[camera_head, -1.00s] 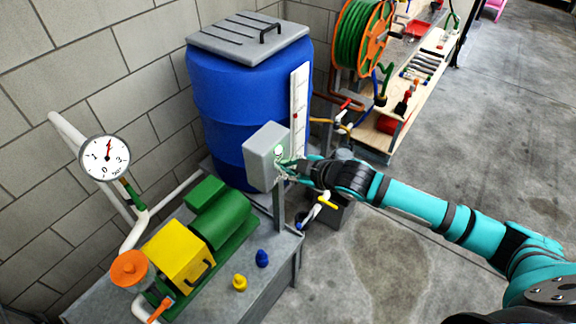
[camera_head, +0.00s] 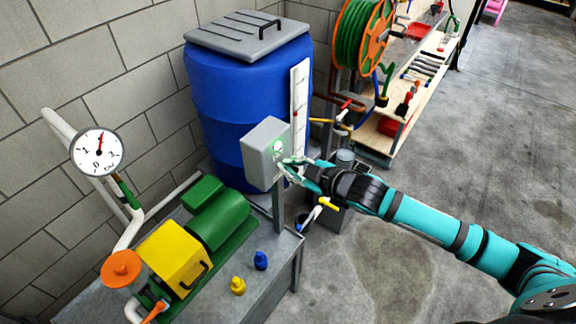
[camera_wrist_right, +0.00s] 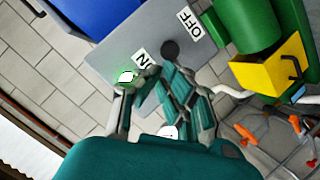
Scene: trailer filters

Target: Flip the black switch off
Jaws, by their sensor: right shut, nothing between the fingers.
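The black switch (camera_wrist_right: 169,50) shows as a round dark knob on the grey switch box in the right wrist view. The ON label (camera_wrist_right: 144,61) and the OFF label (camera_wrist_right: 189,22) lie on either side of it. The grey box (camera_head: 264,142) stands on a post in front of the blue barrel in the head view. A green light (camera_head: 278,147) glows on its face. My right gripper (camera_head: 289,168) is shut and empty at the box's lower face. Its fingertips (camera_wrist_right: 152,75) are close to the knob; contact cannot be told. In the head view the knob is not discernible near the gripper. My left gripper is out of view.
A pump with a yellow cover (camera_head: 174,254) and green motor (camera_head: 222,222) sits on a grey bench left of the box. A pressure gauge (camera_head: 96,152) stands on a pipe. A blue barrel (camera_head: 245,75) is behind. Open floor (camera_head: 400,275) lies to the right.

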